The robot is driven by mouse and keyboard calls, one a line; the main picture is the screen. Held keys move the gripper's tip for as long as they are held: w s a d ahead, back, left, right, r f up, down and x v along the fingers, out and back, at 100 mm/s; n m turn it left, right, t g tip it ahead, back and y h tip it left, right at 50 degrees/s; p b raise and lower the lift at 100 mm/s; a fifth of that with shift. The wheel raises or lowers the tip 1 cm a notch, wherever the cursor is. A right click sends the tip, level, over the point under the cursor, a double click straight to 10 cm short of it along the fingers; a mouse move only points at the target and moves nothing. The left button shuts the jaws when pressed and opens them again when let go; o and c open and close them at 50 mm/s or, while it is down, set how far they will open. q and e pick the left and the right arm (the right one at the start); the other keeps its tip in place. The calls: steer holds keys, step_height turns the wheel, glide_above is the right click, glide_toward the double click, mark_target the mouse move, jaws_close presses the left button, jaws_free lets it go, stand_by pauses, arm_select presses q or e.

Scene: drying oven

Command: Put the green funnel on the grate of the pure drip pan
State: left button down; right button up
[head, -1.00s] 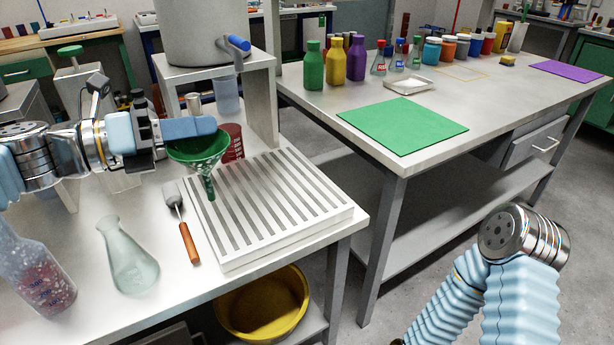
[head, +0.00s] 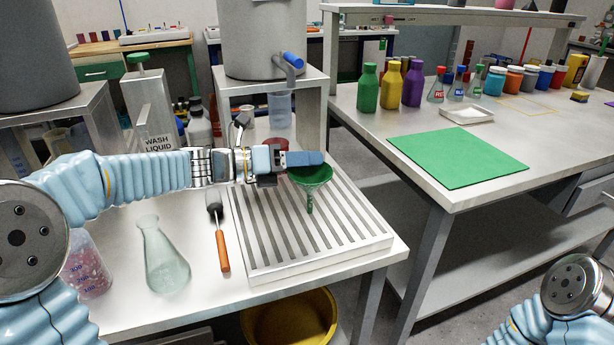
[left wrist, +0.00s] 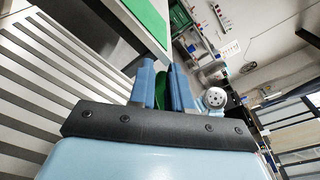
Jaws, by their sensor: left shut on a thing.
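The green funnel (head: 311,178) hangs spout down above the slatted grate of the white drip pan (head: 262,262). My left gripper (head: 305,159) is shut on the funnel's rim. The spout tip shows over the middle of the slats; whether it touches them I cannot tell. In the left wrist view, the two blue fingers (left wrist: 166,88) close on a green sliver of the funnel (left wrist: 161,86), and the slats (left wrist: 40,85) run along the left. Of my right arm only a part shows at the lower right of the head view; its gripper is out of view.
A yellow bowl (head: 290,322) sits below. A second table holds a green mat (head: 458,160).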

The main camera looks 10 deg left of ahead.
arm_select(q)
steer(key=shift+w+f, duration=0.2)
steer(key=shift+f, duration=1.6)
steer(key=shift+f+b, duration=0.15)
steer(key=shift+b, duration=0.15)
steer(key=c, duration=1.1)
jaws_free()
steer(key=shift+o, duration=0.2)
steer(key=v, duration=1.2)
steer(key=shift+r, duration=0.3)
